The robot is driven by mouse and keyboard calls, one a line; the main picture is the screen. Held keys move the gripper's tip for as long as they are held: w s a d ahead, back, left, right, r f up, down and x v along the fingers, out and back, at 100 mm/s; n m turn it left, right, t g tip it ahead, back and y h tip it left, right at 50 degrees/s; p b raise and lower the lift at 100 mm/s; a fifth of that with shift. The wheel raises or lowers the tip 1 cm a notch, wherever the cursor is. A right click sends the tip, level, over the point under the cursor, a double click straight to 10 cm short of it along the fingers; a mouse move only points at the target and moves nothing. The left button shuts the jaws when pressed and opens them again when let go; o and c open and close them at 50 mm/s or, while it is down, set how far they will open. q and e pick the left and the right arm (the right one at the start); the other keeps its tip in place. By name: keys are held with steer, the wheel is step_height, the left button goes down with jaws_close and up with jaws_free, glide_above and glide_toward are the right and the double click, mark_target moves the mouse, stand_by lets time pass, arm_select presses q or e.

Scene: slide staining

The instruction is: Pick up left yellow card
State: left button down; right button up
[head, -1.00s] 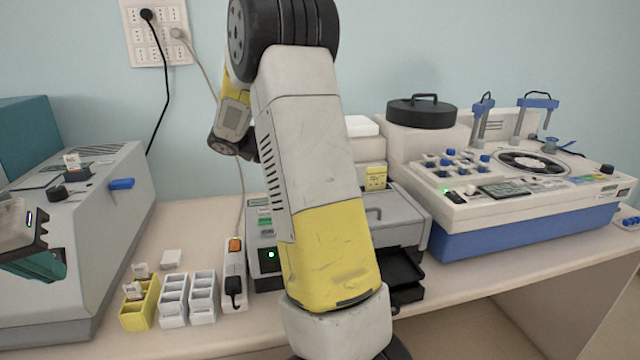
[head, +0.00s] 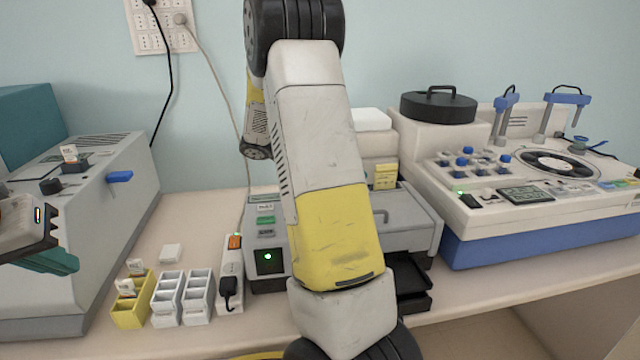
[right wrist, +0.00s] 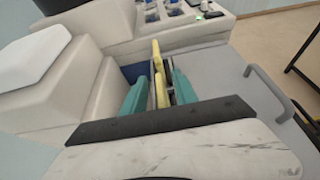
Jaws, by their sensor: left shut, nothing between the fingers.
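Yellow cards (head: 385,175) stand at the back of the grey machine, just right of my right arm in the head view. The right wrist view shows narrow yellow edges (right wrist: 157,62) side by side; how many cards they are is hard to tell. My right gripper (right wrist: 160,82) has its teal fingers on either side of the yellow pieces, with a gap between them; contact is not clear. In the head view my right arm hides this gripper. My left gripper (head: 66,264) is shut and empty at the left edge, in front of the left grey machine.
A yellow rack (head: 132,312) and white racks (head: 168,300) stand on the bench at front left, beside a power strip (head: 231,285). The grey machine (head: 410,225) has a handle. A white and blue device (head: 540,225) fills the right. A beige block (right wrist: 60,60) is close beside my right gripper.

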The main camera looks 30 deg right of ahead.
steer(key=shift+x, duration=1)
jaws_close()
steer(key=shift+r, duration=0.1)
